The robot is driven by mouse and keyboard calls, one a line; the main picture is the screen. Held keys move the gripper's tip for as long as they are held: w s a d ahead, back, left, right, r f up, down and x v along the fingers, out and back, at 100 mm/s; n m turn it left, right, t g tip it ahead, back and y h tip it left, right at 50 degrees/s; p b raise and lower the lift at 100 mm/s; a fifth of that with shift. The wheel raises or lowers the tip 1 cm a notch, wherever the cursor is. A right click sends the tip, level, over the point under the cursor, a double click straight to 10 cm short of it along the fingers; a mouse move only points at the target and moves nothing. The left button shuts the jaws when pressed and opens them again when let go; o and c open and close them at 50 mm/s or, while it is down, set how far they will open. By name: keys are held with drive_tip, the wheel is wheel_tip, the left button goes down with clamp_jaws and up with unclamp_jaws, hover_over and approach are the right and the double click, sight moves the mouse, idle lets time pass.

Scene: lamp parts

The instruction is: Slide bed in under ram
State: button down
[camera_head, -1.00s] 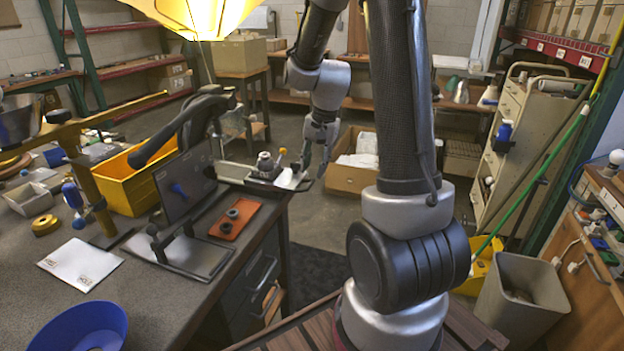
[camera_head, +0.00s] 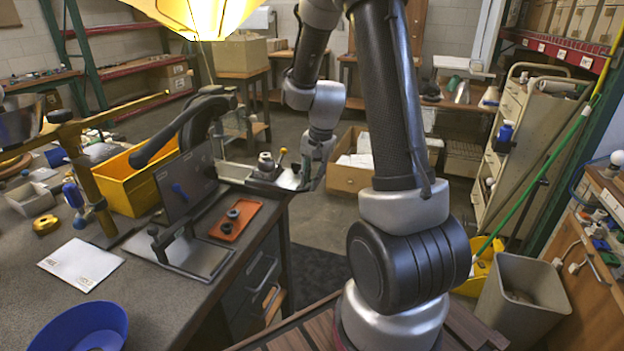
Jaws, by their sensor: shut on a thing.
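The press stands at the far end of the workbench, with its black curved arm (camera_head: 180,128) reaching over the left. The bed (camera_head: 236,172) is a flat, dark-edged slide at the bench's far right corner. A grey round fitting (camera_head: 265,164) stands on it, beside a small yellow-knobbed lever (camera_head: 283,152). The ram is hard to make out behind the upright dark panel. My gripper (camera_head: 303,178) points down at the bed's right end and is shut there. It seems to hold the bed's end, but the fingertips are small and partly merge with it.
A dark upright panel (camera_head: 186,184) on a metal base stands before the press. An orange tray (camera_head: 236,219) with dark rings lies beside it. A yellow bin (camera_head: 128,180) is to the left. A cardboard box (camera_head: 347,178) sits on the floor beyond my gripper.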

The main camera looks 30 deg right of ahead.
sight(262, 164)
drive_tip(key=shift+s, duration=0.1)
drive_tip(key=w+a, duration=0.3)
drive_tip(key=w, duration=0.1)
drive_tip(key=w+a, duration=0.3)
drive_tip(key=w, duration=0.1)
drive_tip(key=w+a, duration=0.4)
drive_tip(key=shift+w, duration=0.35)
drive_tip(key=c, duration=1.5)
unclamp_jaws()
wheel_tip(262, 164, up, 12)
drive_tip(key=s+d, duration=0.1)
drive_tip(key=shift+s+d, duration=0.25)
drive_tip(key=shift+s, duration=0.05)
drive_tip(key=shift+f, duration=0.1)
